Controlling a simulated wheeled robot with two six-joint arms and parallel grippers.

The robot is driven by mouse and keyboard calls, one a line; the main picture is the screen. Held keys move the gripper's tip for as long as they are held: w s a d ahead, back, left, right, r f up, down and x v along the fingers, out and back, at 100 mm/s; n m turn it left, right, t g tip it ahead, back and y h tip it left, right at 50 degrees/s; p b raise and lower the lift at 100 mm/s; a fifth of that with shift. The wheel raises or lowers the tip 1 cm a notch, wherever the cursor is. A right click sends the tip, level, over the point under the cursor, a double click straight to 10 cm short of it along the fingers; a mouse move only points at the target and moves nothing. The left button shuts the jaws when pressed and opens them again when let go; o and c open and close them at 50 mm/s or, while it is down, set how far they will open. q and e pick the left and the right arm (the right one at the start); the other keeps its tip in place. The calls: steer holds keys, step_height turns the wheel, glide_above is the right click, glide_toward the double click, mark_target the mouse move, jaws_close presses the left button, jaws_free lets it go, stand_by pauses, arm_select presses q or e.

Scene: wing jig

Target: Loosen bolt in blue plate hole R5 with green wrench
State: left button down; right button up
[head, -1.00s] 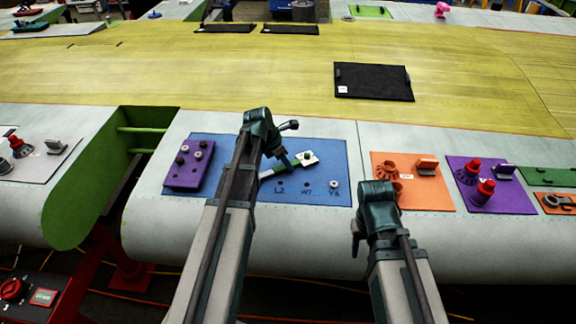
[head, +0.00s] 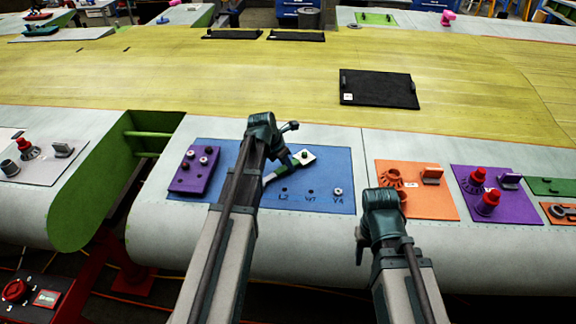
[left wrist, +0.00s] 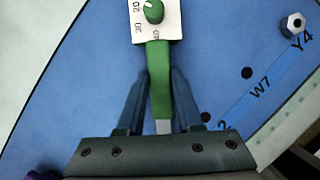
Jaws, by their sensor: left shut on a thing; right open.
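The blue plate (head: 330,170) lies on the light wing skin, with labels L2, W7 and Y4 along its front edge. I cannot read an R5 label. My left gripper (left wrist: 158,105) is shut on the green wrench (left wrist: 160,80), low over the plate. At the wrench's far end is a white square piece (left wrist: 145,30) with small markings and a round green knob. It also shows in the head view (head: 305,157). Any bolt under it is hidden. A silver bolt (left wrist: 293,24) stands beside Y4. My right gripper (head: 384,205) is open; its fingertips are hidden.
To the right are an orange plate (head: 440,205) and a purple plate (head: 520,212) with red-topped parts. A green-sided gap (head: 95,190) lies to the left.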

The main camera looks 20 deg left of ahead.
arm_select(q)
steer(key=shift+w+a+r+n+t+y, duration=0.1)
steer(key=shift+w+a+n+t+y, duration=0.15)
steer(key=shift+a+n, duration=0.35)
steer(key=shift+w+a+r+n+t+y, duration=0.15)
steer(key=shift+w+a+n, duration=0.15)
steer(key=shift+a+n, duration=0.25)
arm_select(e)
steer(key=shift+r, duration=0.1)
arm_select(q)
steer(key=shift+f, duration=0.1)
steer(key=shift+w+a+n+y, duration=0.25)
steer(key=shift+a+n+y, duration=0.15)
steer(key=shift+a+n, duration=0.7)
steer(key=shift+d, duration=0.15)
arm_select(e)
steer(key=shift+r, duration=0.1)
arm_select(q)
steer(key=shift+r+p, duration=0.2)
steer(key=shift+p, duration=0.1)
arm_select(e)
steer(key=shift+r, duration=0.1)
